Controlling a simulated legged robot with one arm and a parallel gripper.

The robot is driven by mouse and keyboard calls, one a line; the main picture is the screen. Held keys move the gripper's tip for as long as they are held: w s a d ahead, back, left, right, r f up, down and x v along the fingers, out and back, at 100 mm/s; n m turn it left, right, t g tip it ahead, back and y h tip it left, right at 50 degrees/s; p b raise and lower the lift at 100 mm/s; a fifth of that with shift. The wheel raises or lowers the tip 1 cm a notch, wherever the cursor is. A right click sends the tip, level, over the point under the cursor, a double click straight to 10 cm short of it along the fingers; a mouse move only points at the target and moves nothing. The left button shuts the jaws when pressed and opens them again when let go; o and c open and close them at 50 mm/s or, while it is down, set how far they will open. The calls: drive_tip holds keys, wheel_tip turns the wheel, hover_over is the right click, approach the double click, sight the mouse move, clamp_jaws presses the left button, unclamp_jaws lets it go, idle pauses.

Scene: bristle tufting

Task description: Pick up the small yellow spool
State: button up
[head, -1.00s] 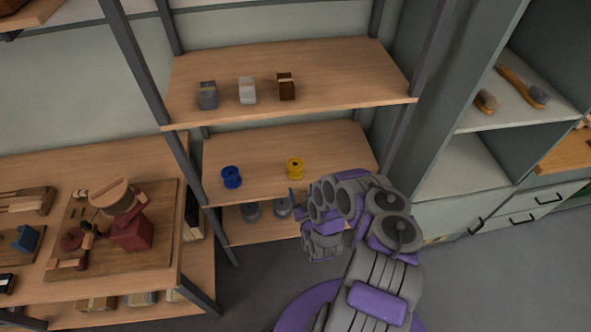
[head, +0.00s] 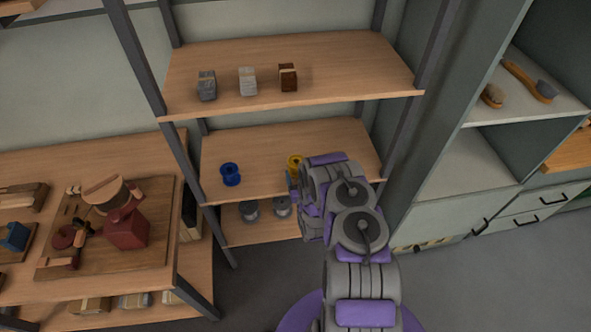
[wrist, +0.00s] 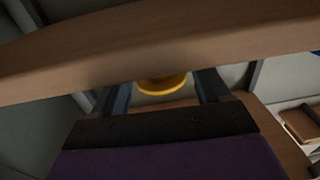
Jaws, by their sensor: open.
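The small yellow spool (head: 294,161) stands on the middle shelf, its right side covered by my arm in the head view. In the wrist view only a yellow flange (wrist: 162,85) shows, between my two dark fingers; the shelf board hides the rest. My gripper (wrist: 166,88) is open, with a finger on either side of the spool in that view and a gap to each. In the head view my gripper (head: 292,187) is at the shelf's front, mostly hidden by my own arm. Contact with the spool cannot be seen.
A blue spool (head: 230,174) stands to the left on the same shelf (head: 262,182). Grey spools (head: 249,210) sit on the shelf below. Several blocks stand on the shelf above (head: 350,75). A dark post (head: 400,135) rises at the right. The shelf edge (wrist: 60,65) crosses the wrist view.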

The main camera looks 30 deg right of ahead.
sight(296, 162)
drive_tip(key=shift+w+d, duration=0.3)
drive_tip(key=shift+w, duration=0.25)
drive_tip(key=shift+w+d, duration=0.3)
drive_tip(key=shift+w, duration=0.25)
drive_tip(key=b+x, duration=0.1)
drive_tip(key=x, duration=0.3)
drive_tip(key=shift+w+a+r, duration=0.15)
drive_tip(key=shift+w+r, duration=0.05)
drive_tip(key=shift+w, duration=0.05)
drive_tip(key=c, duration=1.1)
